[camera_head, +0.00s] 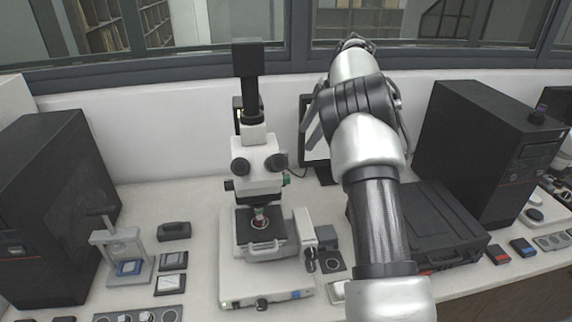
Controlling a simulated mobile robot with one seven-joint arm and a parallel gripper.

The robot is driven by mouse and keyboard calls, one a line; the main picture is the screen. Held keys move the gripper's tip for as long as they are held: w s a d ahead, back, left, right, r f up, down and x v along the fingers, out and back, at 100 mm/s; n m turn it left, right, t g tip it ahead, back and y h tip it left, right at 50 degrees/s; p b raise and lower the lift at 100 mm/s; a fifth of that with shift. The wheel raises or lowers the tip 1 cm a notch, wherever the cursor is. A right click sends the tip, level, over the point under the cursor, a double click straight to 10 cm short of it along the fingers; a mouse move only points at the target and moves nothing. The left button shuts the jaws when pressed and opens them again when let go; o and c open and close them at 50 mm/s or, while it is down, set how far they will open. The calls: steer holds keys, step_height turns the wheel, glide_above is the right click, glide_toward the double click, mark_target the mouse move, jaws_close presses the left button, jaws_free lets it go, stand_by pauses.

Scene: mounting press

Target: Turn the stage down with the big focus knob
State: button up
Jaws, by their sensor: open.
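The white microscope (258,165) stands mid-bench with a black camera on top. Its dark stage (276,229) sits low over the white base, with a small specimen at its centre. The black focus knob (310,259) is on the right side of the stand, low down; its large and small parts are hard to separate at this size. My gripper (312,122) appears as grey fingers left of my arm, well above and apart from the knob. It is open and empty, and partly hidden behind my arm.
A small press (118,252) and a black computer (50,205) stand left. A black case (440,225) and another computer (485,145) stand right. A small dark device (330,252) sits close right of the knob.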

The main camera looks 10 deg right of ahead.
steer(key=x, duration=1.7)
steer(key=shift+s+f, duration=0.25)
steer(key=shift+f, duration=0.05)
steer(key=c, duration=1)
steer(key=shift+c, duration=0.2)
steer(key=shift+s, duration=0.1)
